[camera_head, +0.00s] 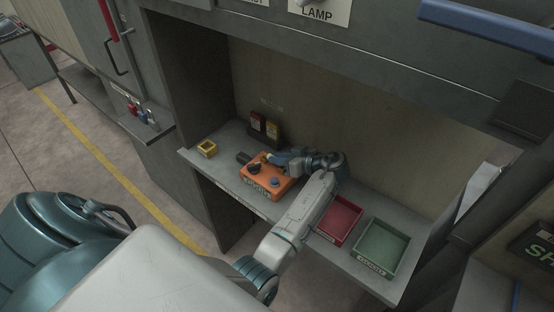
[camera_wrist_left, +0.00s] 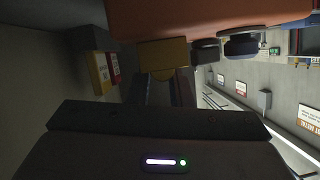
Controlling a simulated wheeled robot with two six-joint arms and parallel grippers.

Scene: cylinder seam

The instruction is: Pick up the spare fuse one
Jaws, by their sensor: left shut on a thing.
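I cannot tell whether the piece touches the box. The piece is small and partly hidden by the fingers in the head view. Red and yellow labelled blocks (camera_head: 271,129) stand at the shelf's back; they also show in the left wrist view (camera_wrist_left: 104,72). My right gripper is not in view.
The orange box carries a blue knob (camera_head: 275,182) and a dark knob. A small yellow open box (camera_head: 207,148) sits at the shelf's left end. A red tray (camera_head: 357,211) and a green tray (camera_head: 405,237) lie to the right. Cabinet walls enclose the shelf.

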